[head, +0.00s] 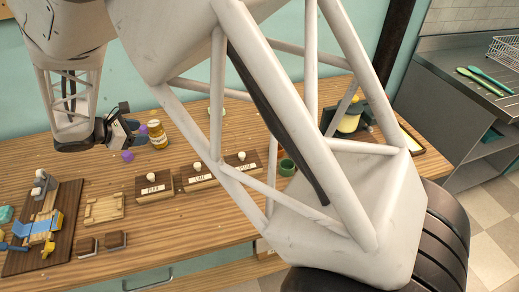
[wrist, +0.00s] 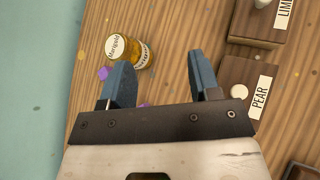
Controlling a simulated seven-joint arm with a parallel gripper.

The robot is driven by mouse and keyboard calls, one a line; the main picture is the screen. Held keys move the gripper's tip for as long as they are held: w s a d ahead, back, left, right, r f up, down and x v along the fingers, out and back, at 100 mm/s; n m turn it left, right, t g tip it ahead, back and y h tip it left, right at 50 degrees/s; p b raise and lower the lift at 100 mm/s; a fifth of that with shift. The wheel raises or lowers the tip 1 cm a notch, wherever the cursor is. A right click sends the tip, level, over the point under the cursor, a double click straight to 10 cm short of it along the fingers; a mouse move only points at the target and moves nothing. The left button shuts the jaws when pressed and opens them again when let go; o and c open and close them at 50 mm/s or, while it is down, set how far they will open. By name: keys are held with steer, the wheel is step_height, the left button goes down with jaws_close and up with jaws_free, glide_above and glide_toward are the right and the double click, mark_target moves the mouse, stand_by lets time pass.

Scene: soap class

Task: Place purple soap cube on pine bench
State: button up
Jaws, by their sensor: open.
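My gripper (head: 134,125) is open above the back left of the wooden table, and its two blue fingers are spread with nothing between their tips in the wrist view (wrist: 160,65). Two small purple pieces lie near it. One purple piece (head: 128,156) is on the table in front of the gripper; another purple piece (head: 143,129) is beside the fingers, close to the jar. The wrist view shows one purple cube (wrist: 103,73) left of the left finger and a purple bit (wrist: 143,104) partly hidden behind the gripper body. A small pale slatted wooden stand (head: 104,208), likely the pine bench, looks empty.
A dark board (head: 66,215) with a blue-and-yellow device is left; two brown blocks (head: 101,243) lie in front.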

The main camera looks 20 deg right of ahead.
steer(key=s+d+r+m+g+y, duration=0.1)
steer(key=s+d+r+m, duration=0.25)
steer(key=d, duration=0.45)
steer(key=s+d+r+m+g+y, duration=0.25)
steer(key=s+d+r, duration=0.2)
steer(key=d, duration=0.35)
steer(key=s+d+r+m+g+y, duration=0.1)
steer(key=s+d+r+m, duration=0.35)
steer(key=d, duration=0.25)
steer(key=s+d+m+y, duration=0.1)
steer(key=s+d+m, duration=0.2)
steer(key=s, duration=0.4)
steer(key=s+d+r+m+t+y, duration=0.1)
steer(key=s+d+m+y, duration=0.1)
steer(key=s+d+m, duration=0.2)
steer(key=s+d+r+m+y, duration=0.1)
steer(key=s+d+m+y, duration=0.1)
steer(key=s, duration=0.9)
steer(key=shift+d+m, duration=0.85)
